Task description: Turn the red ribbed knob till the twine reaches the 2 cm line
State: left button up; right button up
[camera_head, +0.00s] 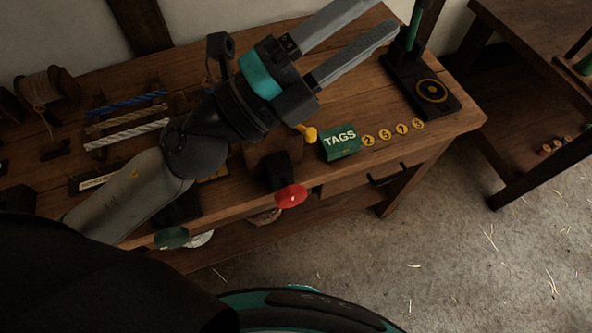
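The red ribbed knob (291,196) sticks out at the front edge of the wooden bench, on a dark mount. My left gripper (382,14) reaches across the bench above and beyond the knob, pointing to the upper right. Its two long grey fingers are spread apart with nothing between them. It is not touching the knob. A spool of twine (45,88) stands at the far left of the bench. I cannot make out the 2 cm line or the twine's end; my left arm covers much of the bench behind the knob. My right gripper is not in view.
A green knob (172,237) sits at the bench front, left of the red one. A green TAGS box (340,142), round yellow tags (394,132) and a black stand (430,90) are on the right. Blue rope (125,103) lies left. Floor in front is clear.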

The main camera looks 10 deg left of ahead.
pick_arm(q)
jog(key=s+d+f+m+g+h, duration=0.1)
jog(key=s+d+f+m+g, duration=0.4)
jog(key=m+g, duration=0.4)
jog(key=m+g+y, duration=0.3)
jog(key=m+y, duration=0.6)
jog(key=y, duration=0.7)
send_near(296, 195)
jog(key=shift+h, duration=0.3)
jog(key=f+b, duration=0.2)
jog(key=b, duration=0.2)
jog(key=w+f+b, duration=0.1)
jog(key=f+b, duration=0.1)
jog(key=b, duration=0.1)
jog(key=f+b, duration=0.2)
jog(key=b, duration=0.2)
jog(key=shift+w+d+b, duration=0.1)
jog(key=shift+w+b, duration=0.2)
jog(key=b+x, duration=0.2)
jog(key=x, duration=0.3)
jog(key=shift+w+d+f, duration=0.1)
jog(key=shift+w+f, duration=0.05)
jog(key=shift+f, duration=0.1)
jog(key=shift+w+d+f, duration=0.1)
jog(key=shift+d+f, duration=0.1)
jog(key=shift+f, duration=0.3)
jog(key=shift+c, duration=0.3)
grip_shut()
